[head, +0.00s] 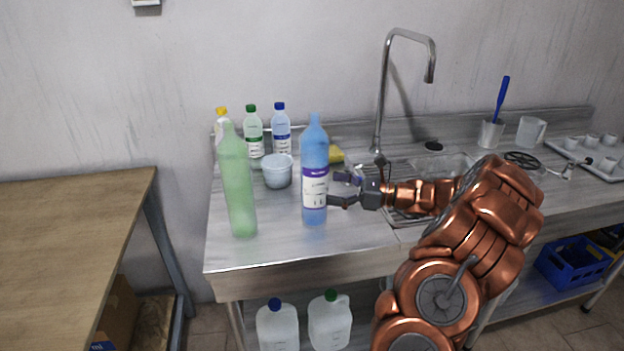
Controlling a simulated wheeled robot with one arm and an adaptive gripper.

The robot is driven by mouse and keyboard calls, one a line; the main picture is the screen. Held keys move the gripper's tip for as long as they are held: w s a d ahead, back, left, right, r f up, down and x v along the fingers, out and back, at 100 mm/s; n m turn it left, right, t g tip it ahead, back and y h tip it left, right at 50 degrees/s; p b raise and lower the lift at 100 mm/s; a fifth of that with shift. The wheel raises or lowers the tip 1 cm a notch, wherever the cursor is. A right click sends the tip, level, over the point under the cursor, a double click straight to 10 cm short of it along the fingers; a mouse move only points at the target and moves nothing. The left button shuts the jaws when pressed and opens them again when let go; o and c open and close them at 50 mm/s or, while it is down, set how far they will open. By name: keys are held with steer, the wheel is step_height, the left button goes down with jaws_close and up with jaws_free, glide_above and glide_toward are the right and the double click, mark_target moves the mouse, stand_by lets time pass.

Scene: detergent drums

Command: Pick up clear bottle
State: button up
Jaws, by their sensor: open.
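Several see-through bottles stand on the steel counter. A tall blue-tinted bottle (314,158) with a purple and white label stands upright near the front. My gripper (341,190) is open, its fingers pointing left at this bottle's right side, close to the label; whether they touch it I cannot tell. A tall green-tinted bottle (238,190) without a label stands to the left. Behind are a clear bottle with a green cap (253,135) and a clear bottle with a blue cap (281,132). A yellow-capped bottle (221,115) is mostly hidden behind the green one.
The steel counter (275,250) is bare along its front. A light-blue tub (277,171) and a yellow sponge (336,154) sit behind the blue bottle. A sink with a tall faucet (382,90) lies right. A wooden table (60,220) stands left.

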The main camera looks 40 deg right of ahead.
mark_target(315, 182)
steer(key=w+a, duration=0.1)
steer(key=w+a+r+p, duration=0.1)
steer(key=w, duration=0.1)
steer(key=shift+a+r, duration=0.1)
steer(key=shift+a, duration=0.25)
steer(key=shift+w+a, duration=0.25)
steer(key=shift+w, duration=0.05)
steer(key=c, duration=1.1)
